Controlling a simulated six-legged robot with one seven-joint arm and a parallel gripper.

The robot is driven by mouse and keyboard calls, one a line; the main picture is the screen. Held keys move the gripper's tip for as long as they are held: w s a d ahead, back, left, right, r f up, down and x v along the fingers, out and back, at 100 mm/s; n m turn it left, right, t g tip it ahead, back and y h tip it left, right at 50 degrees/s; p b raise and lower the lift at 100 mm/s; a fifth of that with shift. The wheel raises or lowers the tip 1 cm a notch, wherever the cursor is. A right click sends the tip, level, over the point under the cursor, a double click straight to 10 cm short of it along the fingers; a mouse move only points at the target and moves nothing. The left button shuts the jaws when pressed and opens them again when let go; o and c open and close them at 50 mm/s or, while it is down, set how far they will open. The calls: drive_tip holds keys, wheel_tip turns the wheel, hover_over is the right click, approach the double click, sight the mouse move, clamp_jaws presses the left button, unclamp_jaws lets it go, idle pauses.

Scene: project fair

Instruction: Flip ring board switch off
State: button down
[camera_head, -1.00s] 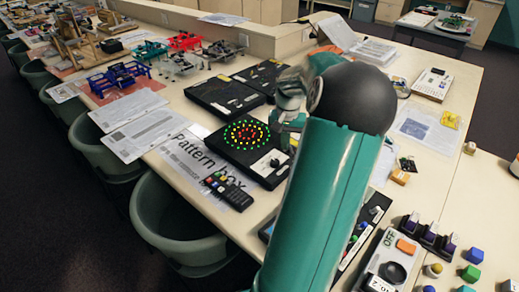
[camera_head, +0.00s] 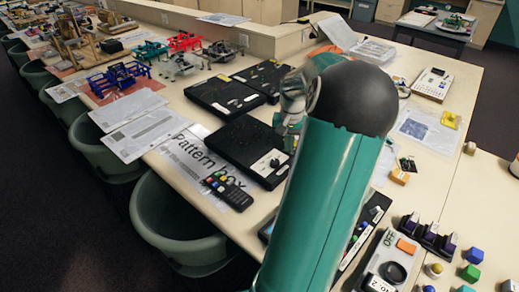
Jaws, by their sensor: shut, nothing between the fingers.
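The ring board (camera_head: 240,143) is a flat black box on the long table, left of my arm. Its top is dark, with no lights lit. A white panel with a dark knob or switch (camera_head: 272,163) sits at its front right corner; the switch's position is too small to tell. My gripper (camera_head: 288,125) is above the board's right edge, partly hidden behind my green arm. It is shut and empty. I cannot tell whether it touches the board.
Two more black boards (camera_head: 224,96) lie behind the ring board. A remote control (camera_head: 228,190) and a "Pattern box" sheet (camera_head: 190,160) lie in front-left. A grey button box (camera_head: 390,262) and several coloured blocks stand at the right.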

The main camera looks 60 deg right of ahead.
drive_tip(key=shift+w+r, duration=0.15)
drive_tip(key=shift+r, duration=1.45)
drive_tip(key=shift+w+r, duration=0.15)
drive_tip(key=shift+r, duration=1.75)
drive_tip(key=shift+w, duration=0.1)
drive_tip(key=w+a+r+n+h, duration=0.15)
drive_tip(key=w+a, duration=0.25)
drive_tip(key=a, duration=0.4)
drive_tip(key=w+a+r+n+t, duration=0.1)
drive_tip(key=w+a+r+n, duration=0.25)
drive_tip(key=a, duration=0.45)
drive_tip(key=w+a+r+n+h, duration=0.15)
drive_tip(key=w+a, duration=0.25)
drive_tip(key=a, duration=0.5)
drive_tip(key=s+a+n+t+y, duration=0.1)
drive_tip(key=s+a+n+t, duration=0.1)
drive_tip(key=a, duration=1)
drive_tip(key=s+a+n+t+y, duration=0.2)
drive_tip(key=s+a+n, duration=0.3)
drive_tip(key=a, duration=0.7)
drive_tip(key=shift+t, duration=0.3)
drive_tip(key=shift+f, duration=0.1)
